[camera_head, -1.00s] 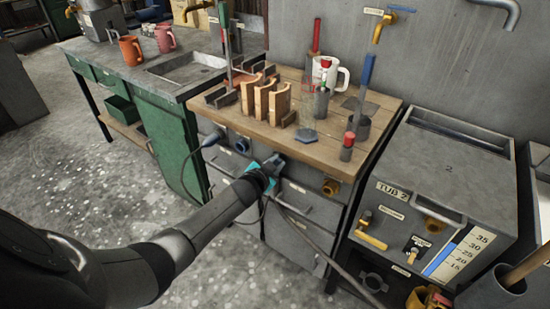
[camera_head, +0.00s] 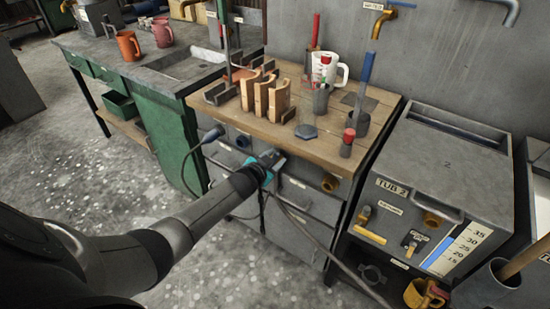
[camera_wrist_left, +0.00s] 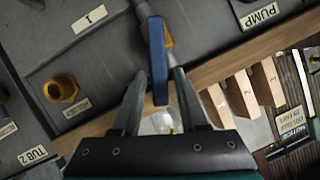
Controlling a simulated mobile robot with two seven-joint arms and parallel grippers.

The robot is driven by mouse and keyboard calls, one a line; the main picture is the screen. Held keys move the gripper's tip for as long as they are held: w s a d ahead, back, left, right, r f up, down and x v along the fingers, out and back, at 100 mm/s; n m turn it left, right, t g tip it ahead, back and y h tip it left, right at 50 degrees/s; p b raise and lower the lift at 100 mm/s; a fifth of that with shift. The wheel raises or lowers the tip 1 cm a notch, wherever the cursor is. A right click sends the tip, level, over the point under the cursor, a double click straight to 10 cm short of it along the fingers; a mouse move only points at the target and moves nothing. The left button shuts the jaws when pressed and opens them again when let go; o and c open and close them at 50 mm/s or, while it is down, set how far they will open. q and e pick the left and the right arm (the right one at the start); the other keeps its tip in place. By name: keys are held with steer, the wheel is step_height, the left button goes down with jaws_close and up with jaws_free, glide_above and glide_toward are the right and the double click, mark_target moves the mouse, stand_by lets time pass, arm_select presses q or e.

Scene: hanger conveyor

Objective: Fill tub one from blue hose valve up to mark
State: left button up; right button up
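My left gripper (camera_head: 270,163) is at the grey front of the wooden-topped bench, below its edge. In the left wrist view its two fingers (camera_wrist_left: 160,78) stand apart on either side of a blue lever handle (camera_wrist_left: 157,60), with a small gap visible; the lever sits on a brass-coloured fitting. The gripper hides this fitting in the head view. A plate reading "1" (camera_wrist_left: 89,18) is on the grey panel beside it. A tub labelled "TUB 2" (camera_head: 450,158) with a scale and a blue strip (camera_head: 440,256) stands at the right. I cannot pick out tub one. My right gripper is not in view.
The wooden bench top (camera_head: 300,150) holds wooden blocks (camera_head: 265,97), a white mug (camera_head: 328,68) and upright tools. A blue-ended cable (camera_head: 212,134) hangs at the bench's left. A dark hose (camera_head: 335,262) runs down to the right. Speckled floor (camera_head: 110,165) is clear at left.

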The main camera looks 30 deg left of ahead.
arm_select(q)
steer(key=shift+o, duration=0.5)
steer(key=shift+s+r+p, duration=0.2)
steer(key=shift+s+p, duration=0.15)
steer(key=shift+s, duration=0.1)
steer(key=p+v, duration=0.5)
steer(key=v, duration=0.9)
steer(key=shift+s, duration=0.15)
stand_by(2.3)
